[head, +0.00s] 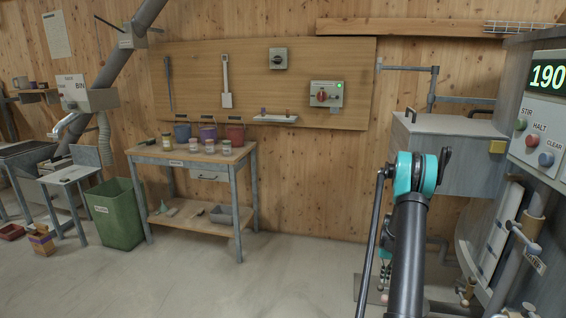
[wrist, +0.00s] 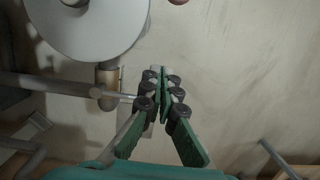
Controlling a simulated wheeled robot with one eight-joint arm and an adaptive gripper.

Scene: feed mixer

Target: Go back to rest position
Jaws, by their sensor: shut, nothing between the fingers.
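My gripper (wrist: 163,82) shows in the wrist view with its two green fingers together at the tips. Nothing is between them. Below the fingertips are a pale floor and a metal pipe fitting (wrist: 108,80); I cannot tell how far the tips are from it. In the head view my dark arm with a teal joint rises at the right, in front of the grey mixer machine (head: 450,150). The gripper itself cannot be made out in the head view.
The control panel (head: 545,120) reads 190, with STIR, HALT and CLEAR buttons. A workbench (head: 190,160) with jars and buckets stands left of centre. A green bin (head: 118,213) is beside it. The floor (head: 240,285) in front is clear.

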